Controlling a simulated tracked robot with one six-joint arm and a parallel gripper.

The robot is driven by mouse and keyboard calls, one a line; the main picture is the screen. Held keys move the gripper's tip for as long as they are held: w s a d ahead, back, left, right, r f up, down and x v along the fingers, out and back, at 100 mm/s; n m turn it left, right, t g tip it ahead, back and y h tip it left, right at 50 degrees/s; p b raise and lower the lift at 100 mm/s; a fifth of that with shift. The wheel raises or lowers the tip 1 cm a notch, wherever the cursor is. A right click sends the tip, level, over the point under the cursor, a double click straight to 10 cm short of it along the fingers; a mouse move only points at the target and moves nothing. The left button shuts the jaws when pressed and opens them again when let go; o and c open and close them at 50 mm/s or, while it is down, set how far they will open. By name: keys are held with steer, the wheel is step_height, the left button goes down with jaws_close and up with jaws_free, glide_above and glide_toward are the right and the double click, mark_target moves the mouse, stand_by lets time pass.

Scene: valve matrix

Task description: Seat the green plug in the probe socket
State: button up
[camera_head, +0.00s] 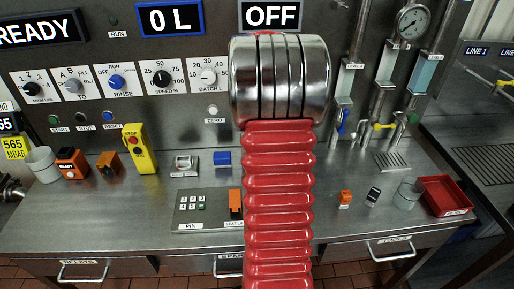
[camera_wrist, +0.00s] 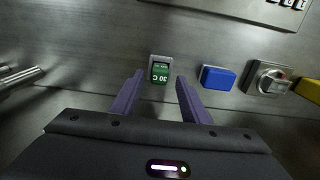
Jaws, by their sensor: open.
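The green plug (camera_wrist: 160,73), marked "30 C", shows upside down in the wrist view. A pale grey edge shows at its top; I cannot tell whether that belongs to a holder under it. My gripper (camera_wrist: 159,76) is open, its two purple fingers pointing towards the plug, one on each side and apart from it. How far above it the fingers are is hard to tell. In the head view the plug and the fingers are hidden behind my red arm. I cannot make out for sure which fitting is the probe socket.
A blue block (camera_wrist: 217,78) and a grey square fitting (camera_wrist: 268,78) stand beside the plug. In the head view a yellow control box (camera_head: 142,150), a keypad (camera_head: 193,207), an orange block (camera_head: 235,202) and a red tray (camera_head: 446,195) are on the steel bench (camera_head: 120,215).

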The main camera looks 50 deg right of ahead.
step_height(320, 180, up, 8)
stand_by(0.4)
steer(key=shift+a+r, duration=0.1)
stand_by(0.5)
steer(key=w+a+r+n+t+h, duration=0.1)
steer(key=a+r+n, duration=0.15)
steer(key=a, duration=0.95)
steer(key=w+a+r+n+t, duration=0.1)
steer(key=a+r+n, duration=0.15)
steer(key=a, duration=0.95)
steer(key=s+a+f+n+t, duration=0.1)
steer(key=s+a, duration=0.2)
steer(key=a, duration=0.3)
steer(key=s+a+f+n+t, duration=0.1)
steer(key=s+a+n, duration=0.1)
steer(key=a, duration=0.4)
steer(key=s+a+f+n+t+y, duration=0.1)
steer(key=s+a, duration=0.3)
steer(key=a, duration=0.2)
steer(key=shift+a+f+n+t, duration=0.2)
steer(key=shift+n+t, duration=0.1)
steer(key=shift+n, duration=0.1)
steer(key=shift+d, duration=0.2)
